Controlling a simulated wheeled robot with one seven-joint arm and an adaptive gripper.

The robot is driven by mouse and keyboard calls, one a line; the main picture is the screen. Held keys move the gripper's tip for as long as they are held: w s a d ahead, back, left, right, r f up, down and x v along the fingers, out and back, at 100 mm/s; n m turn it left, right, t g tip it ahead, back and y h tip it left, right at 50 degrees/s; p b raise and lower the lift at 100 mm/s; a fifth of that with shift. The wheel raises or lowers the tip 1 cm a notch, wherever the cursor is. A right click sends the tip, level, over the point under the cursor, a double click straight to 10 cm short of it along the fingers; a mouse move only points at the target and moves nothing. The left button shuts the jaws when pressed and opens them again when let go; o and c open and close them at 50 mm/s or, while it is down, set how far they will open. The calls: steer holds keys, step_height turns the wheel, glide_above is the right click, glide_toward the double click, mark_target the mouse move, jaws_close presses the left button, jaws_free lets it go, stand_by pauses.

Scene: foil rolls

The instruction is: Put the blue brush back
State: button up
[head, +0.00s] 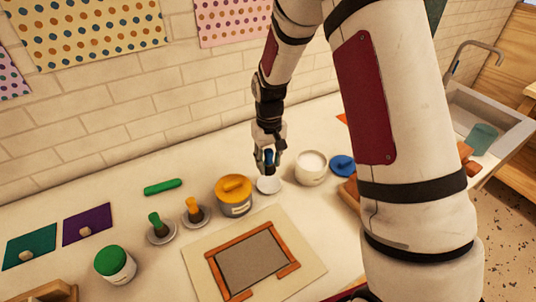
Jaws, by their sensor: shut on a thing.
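My gripper (268,163) points down over the back of the counter and is shut on the blue brush (269,156). Only a little blue shows between the fingers; the rest of the brush is hidden. A pale saucer (270,186) is directly below the gripper. I cannot tell whether the brush touches it. A green brush (155,222) and an orange brush (193,208) stand upright on two grey saucers to the left. An open white pot (311,168) is just right of my gripper, with a blue lid (343,164) lying beside it.
A wooden frame on a board (250,262) lies in front. A green-lidded pot (115,264) and a green roll-like piece (163,187) are at left. My arm hides part of the right side, before the sink (490,112).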

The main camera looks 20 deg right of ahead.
mark_target(269, 173)
steer(key=shift+f+b, duration=0.65)
steer(key=shift+f, duration=2.1)
steer(key=shift+f, duration=0.6)
steer(key=o, duration=1.2)
steer(key=shift+o, duration=0.4)
steer(key=o, duration=0.4)
steer(key=shift+r+p, duration=1)
steer(key=shift+r, duration=3.55)
steer(key=shift+r, duration=0.1)
